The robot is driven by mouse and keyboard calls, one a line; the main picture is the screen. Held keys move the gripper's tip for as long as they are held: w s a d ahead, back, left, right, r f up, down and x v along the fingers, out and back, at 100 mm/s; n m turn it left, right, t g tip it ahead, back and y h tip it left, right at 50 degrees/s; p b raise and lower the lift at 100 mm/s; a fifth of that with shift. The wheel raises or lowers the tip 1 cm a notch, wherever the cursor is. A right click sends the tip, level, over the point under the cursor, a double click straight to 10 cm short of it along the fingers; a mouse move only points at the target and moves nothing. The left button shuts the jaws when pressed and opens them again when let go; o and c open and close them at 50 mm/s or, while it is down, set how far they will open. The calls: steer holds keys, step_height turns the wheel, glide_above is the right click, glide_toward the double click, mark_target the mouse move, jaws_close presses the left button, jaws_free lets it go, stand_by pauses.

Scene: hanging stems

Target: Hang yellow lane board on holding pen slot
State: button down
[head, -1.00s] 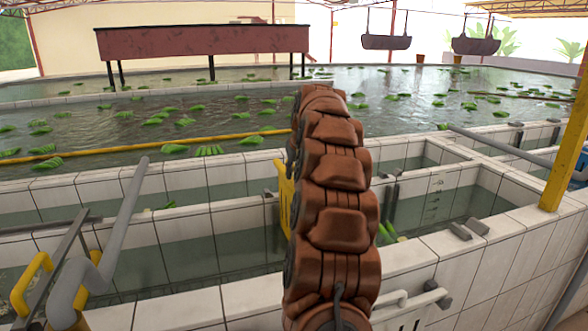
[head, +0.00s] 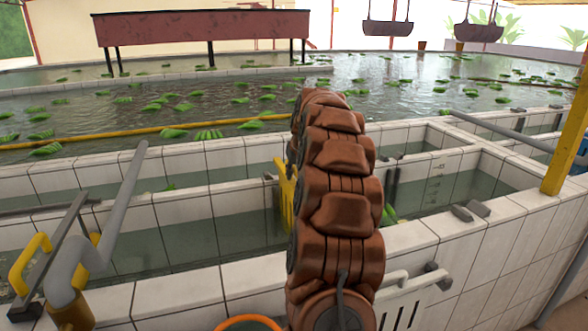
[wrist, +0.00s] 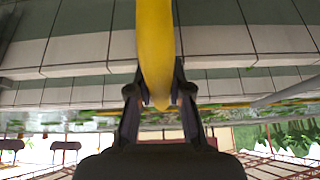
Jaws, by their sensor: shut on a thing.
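The yellow lane board (head: 287,196) shows in the head view as a slotted yellow piece, partly hidden behind my arm, over the tiled pens. In the wrist view the yellow board (wrist: 155,45) runs down between the fingers of my gripper (wrist: 160,100), which are shut on it. My gripper is hidden behind my arm in the head view. Dark upright guides (head: 392,185) stand on a pen wall just right of my arm; another dark bracket (head: 268,177) shows left of the board. I cannot tell which is the named slot. The board's lower end is hard to make out.
White tiled walls (head: 180,218) divide the water-filled pens. A grey pipe (head: 118,205) and yellow rails (head: 30,262) rise at the left. A yellow post (head: 568,140) stands at the right. Green bunches float in the pool behind.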

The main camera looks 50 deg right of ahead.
mark_target(295, 185)
steer(key=shift+f+b, duration=0.85)
steer(key=shift+f, duration=2)
steer(key=c, duration=1)
jaws_free()
steer(key=o, duration=1)
steer(key=shift+v, duration=5.05)
